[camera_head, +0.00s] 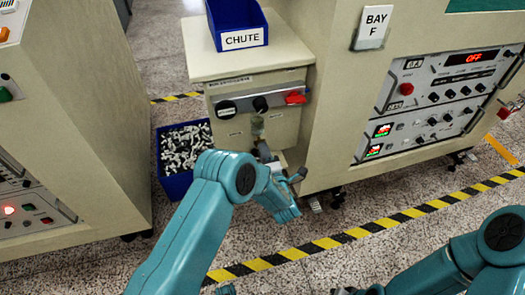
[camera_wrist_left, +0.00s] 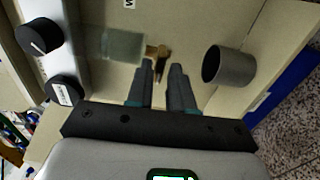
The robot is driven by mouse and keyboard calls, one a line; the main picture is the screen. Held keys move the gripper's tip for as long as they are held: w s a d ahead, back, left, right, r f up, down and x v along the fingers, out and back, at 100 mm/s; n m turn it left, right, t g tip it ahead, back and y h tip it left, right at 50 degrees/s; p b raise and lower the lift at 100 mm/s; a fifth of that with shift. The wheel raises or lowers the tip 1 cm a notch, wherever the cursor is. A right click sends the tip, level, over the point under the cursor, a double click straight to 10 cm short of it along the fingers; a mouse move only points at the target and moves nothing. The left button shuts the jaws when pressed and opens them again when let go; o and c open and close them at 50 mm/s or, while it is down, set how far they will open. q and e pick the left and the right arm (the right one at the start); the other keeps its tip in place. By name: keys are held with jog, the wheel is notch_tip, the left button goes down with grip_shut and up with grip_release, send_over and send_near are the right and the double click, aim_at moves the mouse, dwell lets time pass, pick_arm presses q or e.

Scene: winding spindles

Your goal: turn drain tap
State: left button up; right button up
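The drain tap (camera_wrist_left: 157,52) is a small brass fitting with a short, thin lever, on the end of a clear cylindrical bowl (camera_wrist_left: 120,46) in the left wrist view. The bowl also shows in the head view (camera_head: 257,126), below the panel's knobs. My left gripper (camera_wrist_left: 162,68) is open, its two dark fingertips at the tap with the lever end in the gap between them. I cannot tell whether they touch it. In the head view my left gripper (camera_head: 263,152) is partly hidden by its own arm. Of my right arm, only links show clearly at the lower right.
A grey tube (camera_wrist_left: 230,67) sticks out beside the fingers. Black knobs (camera_wrist_left: 38,36) are at the left. A blue bin of small parts (camera_head: 183,150) stands on the floor left of the cabinet. A blue chute box (camera_head: 238,25) is on top. Striped floor tape (camera_head: 325,243) runs in front.

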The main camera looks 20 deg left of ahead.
pick_arm(q)
jog(key=shift+x, duration=0.95)
grip_shut()
pick_arm(e)
jog(key=shift+f, duration=0.2)
pick_arm(q)
jog(key=shift+b, duration=0.3)
pick_arm(e)
jog(key=shift+f, duration=0.2)
pick_arm(q)
jog(key=shift+n+b, duration=6.8)
jog(key=shift+n, duration=2.1)
pick_arm(e)
jog(key=w+d+f+t, duration=0.2)
jog(key=w+f, duration=0.4)
jog(key=f, duration=0.7)
jog(key=shift+m+h, duration=0.3)
jog(key=shift+w+d, duration=0.1)
